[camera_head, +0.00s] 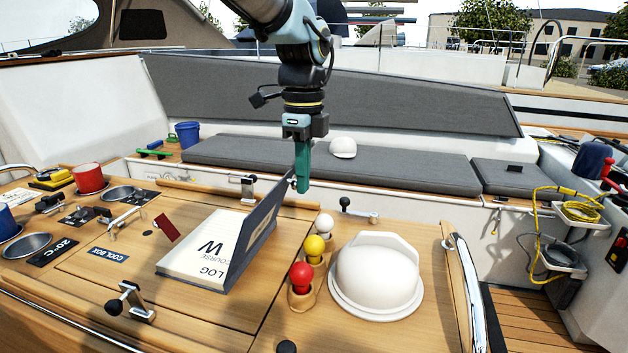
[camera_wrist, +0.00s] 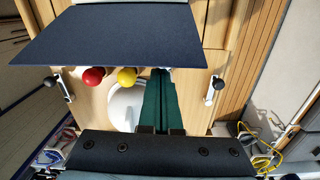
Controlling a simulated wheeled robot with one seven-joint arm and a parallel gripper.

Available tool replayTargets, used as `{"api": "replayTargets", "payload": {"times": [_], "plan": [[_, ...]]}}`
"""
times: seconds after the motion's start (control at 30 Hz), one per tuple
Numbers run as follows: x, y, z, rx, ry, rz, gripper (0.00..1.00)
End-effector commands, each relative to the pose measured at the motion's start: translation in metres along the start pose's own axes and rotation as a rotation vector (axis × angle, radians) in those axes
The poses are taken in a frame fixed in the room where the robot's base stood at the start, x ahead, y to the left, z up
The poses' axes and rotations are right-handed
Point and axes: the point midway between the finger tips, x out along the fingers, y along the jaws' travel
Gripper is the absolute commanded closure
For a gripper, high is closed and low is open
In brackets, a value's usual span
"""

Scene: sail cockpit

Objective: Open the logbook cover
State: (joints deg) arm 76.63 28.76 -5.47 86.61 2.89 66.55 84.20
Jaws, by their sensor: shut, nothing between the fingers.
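The logbook (camera_head: 203,252) lies on the wooden table with its white page, lettered LOG, COURSE and W, showing. Its dark blue cover (camera_head: 258,236) stands raised at a steep angle along the book's right side. In the wrist view the cover (camera_wrist: 120,38) fills the top as a dark panel. My gripper (camera_head: 303,189) has long green fingers pointing down, pressed together and empty, beside the cover's upper far corner. In the wrist view the gripper's tips (camera_wrist: 164,72) meet the cover's edge; I cannot tell whether they touch it.
Right of the cover stand red (camera_head: 301,275), yellow (camera_head: 314,246) and white (camera_head: 324,223) knobs, then a white dome (camera_head: 377,272). A metal latch (camera_head: 131,303) is in front of the book. A red mug (camera_head: 89,178) and steel bowls are at left. Grey cushions (camera_head: 400,175) lie behind.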

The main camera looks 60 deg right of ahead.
Motion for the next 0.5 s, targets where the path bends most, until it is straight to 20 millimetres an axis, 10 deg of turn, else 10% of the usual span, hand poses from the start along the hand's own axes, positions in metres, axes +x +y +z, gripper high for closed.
{"api": "replayTargets", "payload": {"times": [0.5], "plan": [[-0.018,0.011,0.037,0.004,0.141,-0.014,1.0]]}}
